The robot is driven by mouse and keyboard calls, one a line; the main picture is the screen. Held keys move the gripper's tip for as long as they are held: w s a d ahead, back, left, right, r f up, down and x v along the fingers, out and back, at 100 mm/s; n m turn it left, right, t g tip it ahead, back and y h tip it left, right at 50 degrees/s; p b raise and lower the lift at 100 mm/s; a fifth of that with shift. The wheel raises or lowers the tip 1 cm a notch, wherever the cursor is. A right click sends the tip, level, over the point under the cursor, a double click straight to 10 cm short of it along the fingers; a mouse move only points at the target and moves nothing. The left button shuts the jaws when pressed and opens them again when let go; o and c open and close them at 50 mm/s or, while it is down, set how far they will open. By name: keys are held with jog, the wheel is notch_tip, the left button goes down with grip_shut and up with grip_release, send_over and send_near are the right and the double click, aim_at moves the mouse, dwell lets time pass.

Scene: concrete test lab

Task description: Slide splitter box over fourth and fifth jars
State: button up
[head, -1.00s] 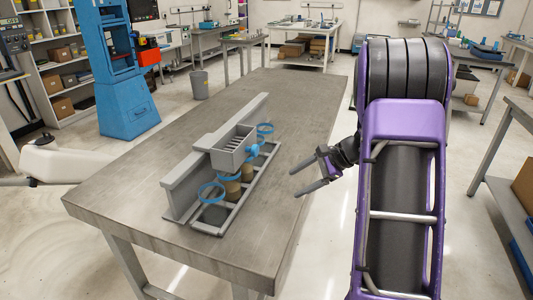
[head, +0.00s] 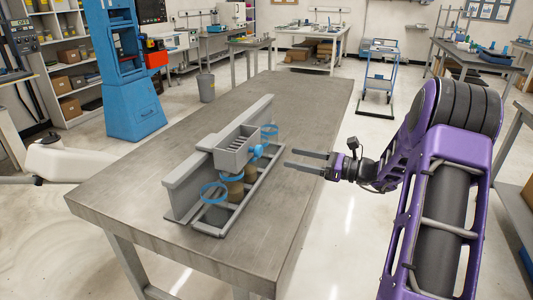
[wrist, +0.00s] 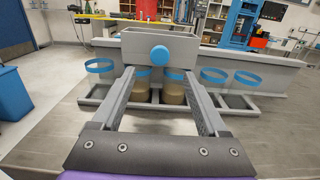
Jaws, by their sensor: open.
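The grey slotted splitter box (head: 236,156) sits on the long grey rail on the table. Its round blue knob (wrist: 160,56) faces my gripper. Two tan jars (wrist: 174,92) stand below the box, under the second and third blue rings from the left in the wrist view. My gripper (head: 291,159) is open and empty, to the right of the box at the table's right edge. In the wrist view its fingers straddle the knob's line, apart from it.
The grey rail (head: 183,192) and ladder-like tray (head: 217,231) run lengthwise along the table (head: 130,195). Bare tabletop lies around them. A white rounded object (head: 62,160) stands beyond the table's left edge. A blue cart (head: 380,75) stands behind.

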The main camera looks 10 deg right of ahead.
aim_at(261, 150)
jog(key=x, duration=0.9)
jog(key=shift+w+a, duration=0.1)
jog(key=shift+a, duration=0.1)
grip_shut()
dwell(1.0)
